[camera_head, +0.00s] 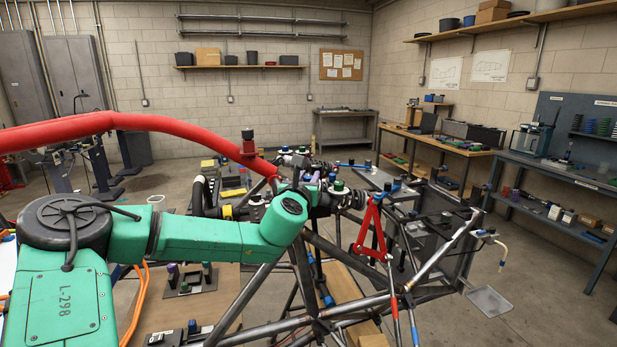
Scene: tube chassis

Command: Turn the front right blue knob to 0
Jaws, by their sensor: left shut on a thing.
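My green left arm comes in from the left and ends at the tube chassis (295,262). My left gripper (322,197), dark and small, is at the upper front of the chassis, beside a dark coil-over damper (351,200). It is shut on a small part there, but the wrist and the clutter hide which part. A dark round piece with a green top (339,187) stands close to the gripper. A blue piece (389,188) shows further right on the chassis. I cannot clearly make out the front right blue knob or its setting. My right gripper is not in view.
A red A-shaped arm (371,232) hangs on the chassis right of the gripper. Workbenches (440,147) and a grey shelf bench (548,180) line the right wall.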

